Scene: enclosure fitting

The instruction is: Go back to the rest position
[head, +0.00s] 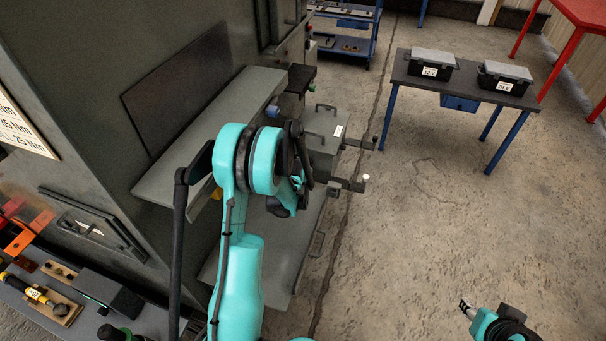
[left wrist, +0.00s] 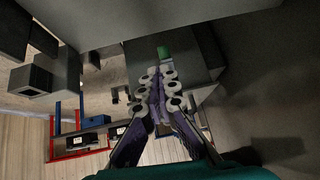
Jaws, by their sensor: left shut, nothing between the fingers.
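My left arm reaches in from the bottom of the head view, in front of the large grey enclosure (head: 90,90). Its gripper is mostly hidden behind its own teal links. In the left wrist view my left gripper (left wrist: 158,80) has its fingers together, with nothing held between them. A green-ended part (left wrist: 164,52) appears just beyond the fingertips; whether they touch it I cannot tell. My right gripper (head: 466,306) is at the lower right of the head view, over bare floor; its fingers are too small to read.
A grey box with handles (head: 322,140) and projecting brackets stands right of my left arm, close by. A grey shelf (head: 215,130) juts from the enclosure. A table (head: 465,88) bears two black cases (head: 430,70). A tool bench (head: 75,325) is lower left. Floor at right is open.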

